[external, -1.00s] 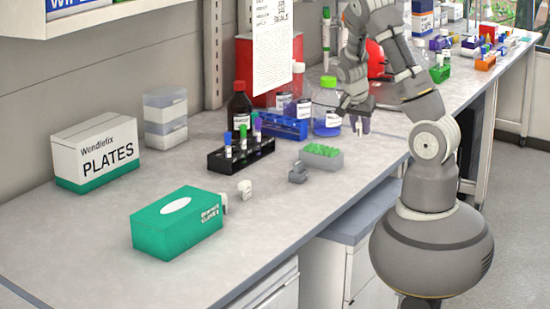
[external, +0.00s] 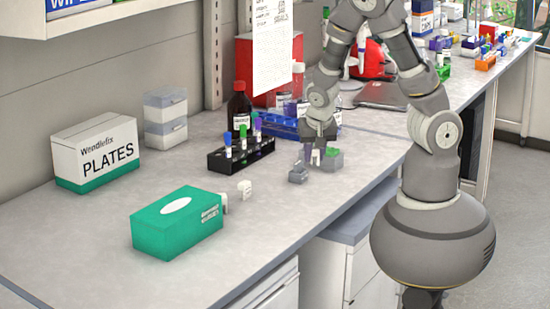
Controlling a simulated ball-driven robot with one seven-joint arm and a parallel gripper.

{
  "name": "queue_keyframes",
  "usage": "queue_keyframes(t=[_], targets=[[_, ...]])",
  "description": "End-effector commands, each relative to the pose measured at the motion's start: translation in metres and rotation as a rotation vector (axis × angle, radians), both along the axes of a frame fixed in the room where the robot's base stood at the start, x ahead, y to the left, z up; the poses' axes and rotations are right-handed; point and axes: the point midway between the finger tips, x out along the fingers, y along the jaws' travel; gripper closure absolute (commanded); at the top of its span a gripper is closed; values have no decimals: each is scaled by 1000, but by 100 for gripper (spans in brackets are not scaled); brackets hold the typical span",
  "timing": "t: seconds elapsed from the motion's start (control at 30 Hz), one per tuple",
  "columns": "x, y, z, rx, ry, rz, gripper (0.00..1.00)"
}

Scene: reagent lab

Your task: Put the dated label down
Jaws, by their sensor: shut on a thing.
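My gripper (external: 318,151) points down low over the bench, in front of the grey block with green tops (external: 333,160) and partly hiding it. It is shut on a small pale piece, the dated label (external: 316,158), between its fingertips. The date on it is too small to read. I cannot tell whether the label touches the bench (external: 275,215).
A small grey holder (external: 298,173) stands just left of the gripper. Bare bench lies in front of the holder.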

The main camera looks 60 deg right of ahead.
Motion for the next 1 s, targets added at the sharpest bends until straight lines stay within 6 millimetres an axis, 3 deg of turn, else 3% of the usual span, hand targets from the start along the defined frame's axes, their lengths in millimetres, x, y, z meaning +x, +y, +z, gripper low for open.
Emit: queue_keyframes(t=[0.07,0.4,0.53,1.0], targets=[[-4,11,1,1,1,32,100],[-4,7,-42,-3,3,24,100],[6,7,-51,0,-1,24,100],[137,-1,-65,1,-2,24,100]])
